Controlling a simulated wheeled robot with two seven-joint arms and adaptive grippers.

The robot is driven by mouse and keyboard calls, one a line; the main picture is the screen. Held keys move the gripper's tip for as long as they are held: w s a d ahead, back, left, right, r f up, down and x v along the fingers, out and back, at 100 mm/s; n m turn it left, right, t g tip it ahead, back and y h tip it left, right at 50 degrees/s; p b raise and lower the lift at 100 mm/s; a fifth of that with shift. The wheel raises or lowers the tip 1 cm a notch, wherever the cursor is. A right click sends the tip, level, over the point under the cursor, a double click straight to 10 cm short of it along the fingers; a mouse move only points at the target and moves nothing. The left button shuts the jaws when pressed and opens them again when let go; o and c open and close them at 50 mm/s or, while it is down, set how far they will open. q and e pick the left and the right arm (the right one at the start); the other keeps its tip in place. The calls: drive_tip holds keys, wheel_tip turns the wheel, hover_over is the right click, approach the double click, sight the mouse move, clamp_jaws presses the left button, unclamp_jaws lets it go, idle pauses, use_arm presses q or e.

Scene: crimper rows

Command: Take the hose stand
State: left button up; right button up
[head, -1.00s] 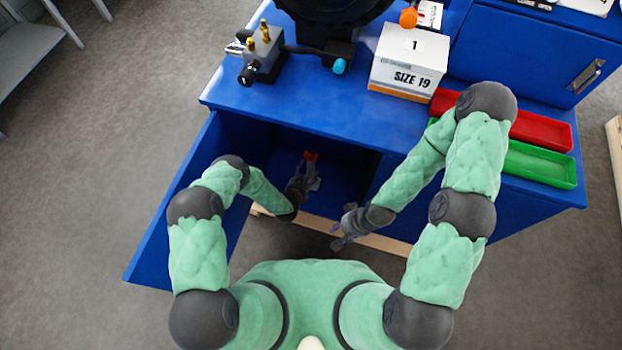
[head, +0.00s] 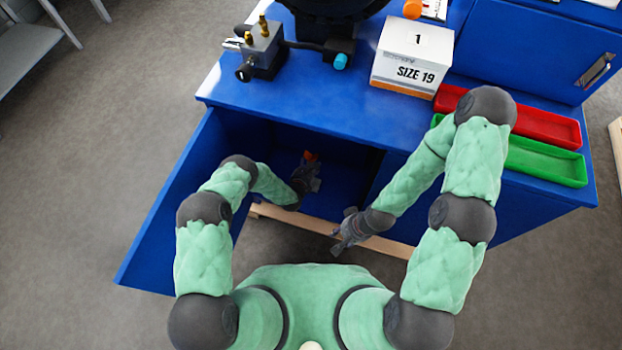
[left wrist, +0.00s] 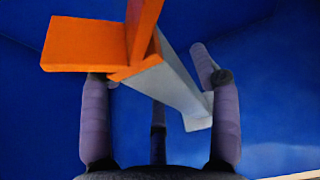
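The hose stand, as I take it, is the orange and grey piece (left wrist: 165,80) in the left wrist view, with a flat orange end and a grey bar. In the head view only a small orange part of it (head: 309,156) shows inside the open blue cabinet, the rest hidden by my left gripper (head: 310,177). My left gripper (left wrist: 160,100) has its fingers wide apart, with the grey bar slanting between them. Whether any finger touches it I cannot tell. My right gripper (head: 337,243) is empty with spread fingers, in front of the cabinet opening.
The cabinet's blue door (head: 165,225) stands open at the left, and a wooden strip (head: 385,246) runs along the opening's base. On the bench top are a metal fitting block (head: 262,48), a SIZE 19 box (head: 412,58), a red tray (head: 545,127) and a green tray (head: 545,162).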

use_arm(q)
drive_tip(key=c, duration=0.9)
drive_tip(key=shift+w+r, duration=0.25)
drive_tip(key=shift+w, duration=0.1)
clamp_jaws()
